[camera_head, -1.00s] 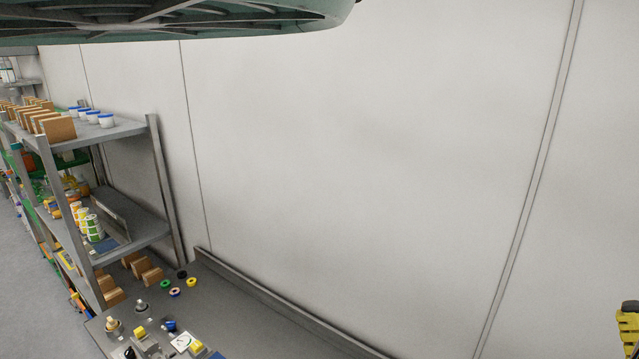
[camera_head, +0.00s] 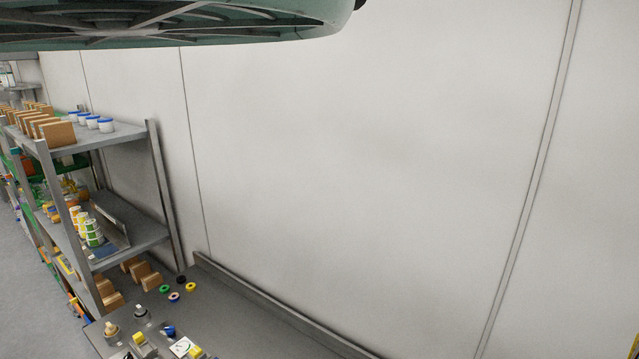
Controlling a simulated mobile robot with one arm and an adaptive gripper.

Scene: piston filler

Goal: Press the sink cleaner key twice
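No key that I can identify as the sink cleaner key shows in the head view. My gripper cannot be made out. Only a thin yellow sliver (camera_head: 635,346) shows at the lower right edge, too cut off to identify. A grey bench top (camera_head: 235,318) runs along the wall at the lower left. It carries small parts, among them a yellow block (camera_head: 138,338), a white square plate with dark marks (camera_head: 181,347) and a blue knob-like part (camera_head: 169,331). The bench's near part is cut off by the bottom edge.
A grey shelf rack (camera_head: 160,190) at the left holds brown blocks (camera_head: 57,134), white cups with blue lids (camera_head: 106,126) and jars (camera_head: 93,232). Coloured rings (camera_head: 190,287) lie on the bench. A dark green ribbed overhang (camera_head: 200,25) crosses the top left. A bare pale wall (camera_head: 370,180) fills the middle.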

